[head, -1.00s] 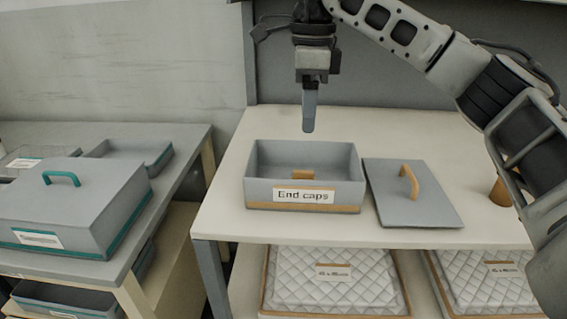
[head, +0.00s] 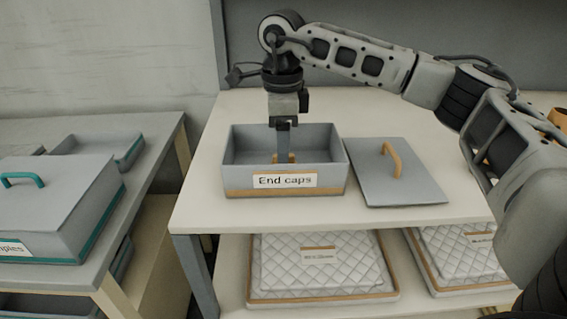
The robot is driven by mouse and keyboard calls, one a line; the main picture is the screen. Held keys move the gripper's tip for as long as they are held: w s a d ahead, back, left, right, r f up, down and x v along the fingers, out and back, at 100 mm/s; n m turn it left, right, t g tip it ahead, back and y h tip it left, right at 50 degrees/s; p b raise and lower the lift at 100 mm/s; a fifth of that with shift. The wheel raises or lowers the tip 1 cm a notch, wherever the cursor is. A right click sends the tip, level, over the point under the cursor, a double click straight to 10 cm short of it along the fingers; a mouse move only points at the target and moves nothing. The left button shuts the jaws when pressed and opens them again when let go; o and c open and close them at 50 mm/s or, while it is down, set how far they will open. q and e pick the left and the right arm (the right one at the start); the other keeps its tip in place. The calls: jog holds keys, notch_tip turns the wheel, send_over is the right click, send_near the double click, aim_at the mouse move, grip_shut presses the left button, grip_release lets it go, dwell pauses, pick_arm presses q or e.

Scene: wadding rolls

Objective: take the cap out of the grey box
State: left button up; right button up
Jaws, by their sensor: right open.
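The grey box (head: 237,181) stands open on the light table, with an "End caps" label on its front wall. The orange-tan cap (head: 291,158) is inside it, mostly hidden by the front wall and my gripper. My right gripper (head: 283,152) points straight down into the box, with its fingertips at the cap. It is open; the fingers overlap from this side, so whether they straddle the cap or touch it cannot be told. My left gripper is not in view.
The grey lid (head: 372,178) with a tan handle lies flat just right of the box. A side table (head: 150,150) at the left holds a grey box with a teal handle (head: 60,197). Quilted packs (head: 318,270) lie on the shelf below. The table behind the box is clear.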

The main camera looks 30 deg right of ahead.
jog(key=shift+s+d+f, duration=0.1)
jog(key=shift+s+f, duration=0.05)
jog(key=shift+f, duration=1.75)
jog(key=c, duration=0.7)
jog(key=shift+r, duration=0.2)
